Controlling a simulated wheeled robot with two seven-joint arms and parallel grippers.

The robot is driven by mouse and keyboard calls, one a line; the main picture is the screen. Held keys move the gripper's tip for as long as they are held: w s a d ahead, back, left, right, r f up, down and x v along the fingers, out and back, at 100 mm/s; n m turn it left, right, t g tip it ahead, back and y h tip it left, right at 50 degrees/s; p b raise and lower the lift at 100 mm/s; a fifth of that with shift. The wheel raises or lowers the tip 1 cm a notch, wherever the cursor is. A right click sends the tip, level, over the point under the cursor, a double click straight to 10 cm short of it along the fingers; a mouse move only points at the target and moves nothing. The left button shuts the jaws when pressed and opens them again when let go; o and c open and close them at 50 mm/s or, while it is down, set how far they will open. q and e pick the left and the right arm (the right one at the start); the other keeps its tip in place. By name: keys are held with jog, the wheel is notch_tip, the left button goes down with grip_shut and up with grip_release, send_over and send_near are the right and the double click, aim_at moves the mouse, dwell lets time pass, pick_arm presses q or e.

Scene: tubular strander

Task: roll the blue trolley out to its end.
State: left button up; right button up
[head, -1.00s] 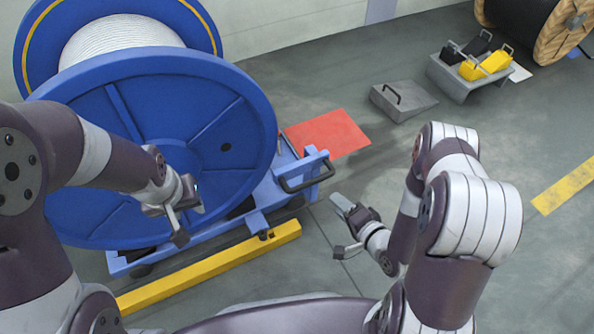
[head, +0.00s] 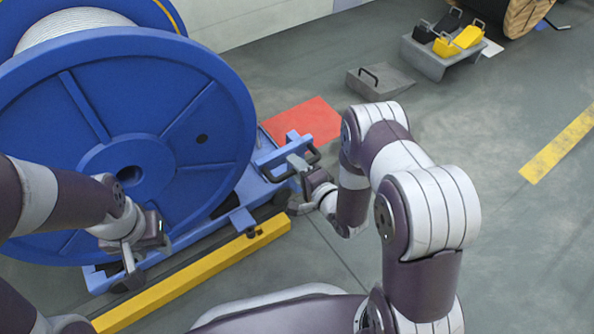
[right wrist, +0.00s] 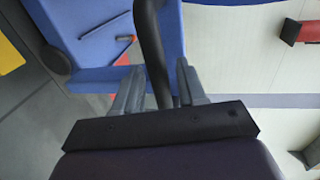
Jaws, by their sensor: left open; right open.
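The blue trolley (head: 240,219) carries a large blue reel (head: 190,115) wound with white cable. A dark bar handle (head: 291,166) stands at the trolley's right end. My right gripper (head: 299,166) is at this handle. In the right wrist view, the handle (right wrist: 152,45) runs between the two fingers of my right gripper (right wrist: 155,85), which are open around it. My left gripper (head: 135,262) is open and empty in front of the reel's lower part; its fingers are partly hidden by its own wrist.
A yellow rail (head: 195,276) lies on the floor along the trolley's near side. A red floor patch (head: 303,122) is behind the handle. A grey wedge (head: 380,82) and a grey stand (head: 432,62) with black and yellow chocks are further back. Floor to the right is clear.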

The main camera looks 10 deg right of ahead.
aim_at(308, 162)
grip_shut()
jog(key=shift+w+d+r+p, duration=0.1)
jog(key=shift+w+d+p, duration=0.2)
jog(key=shift+d, duration=0.45)
jog(key=shift+w+d+r+p, duration=0.15)
jog(key=shift+w+d, duration=0.15)
jog(key=shift+d, duration=0.4)
jog(key=shift+d+f, duration=0.25)
jog(key=shift+d, duration=0.05)
jog(key=shift+c, duration=0.8)
grip_release()
jog(key=shift+o, duration=0.8)
jog(key=shift+a, duration=0.15)
jog(key=shift+s+r, duration=0.1)
